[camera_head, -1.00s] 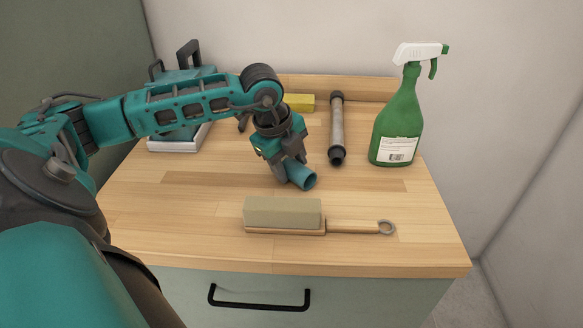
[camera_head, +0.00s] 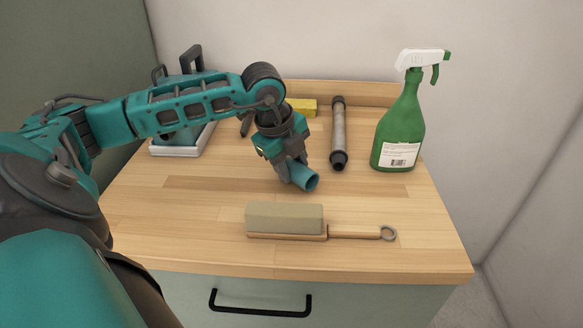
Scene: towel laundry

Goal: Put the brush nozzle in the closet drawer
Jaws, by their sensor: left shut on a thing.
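My left gripper (camera_head: 285,166) is shut on a short teal tube-shaped piece, which I take to be the brush nozzle (camera_head: 306,180). The piece is tilted, with its round open end facing the lower right, just above or on the wooden top; I cannot tell which. Its other end is hidden by the fingers. The closet drawer (camera_head: 360,297) is below the countertop, with a black bar handle (camera_head: 260,308) on its grey-green front. The drawer looks shut. My right gripper is not in view.
A wooden-handled brush (camera_head: 285,219) lies in front of the gripper. A grey pipe (camera_head: 339,135) and a green spray bottle (camera_head: 399,125) are to the right. A yellow block (camera_head: 301,107) and a teal appliance (camera_head: 180,140) are behind. The counter's front left (camera_head: 180,225) is clear.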

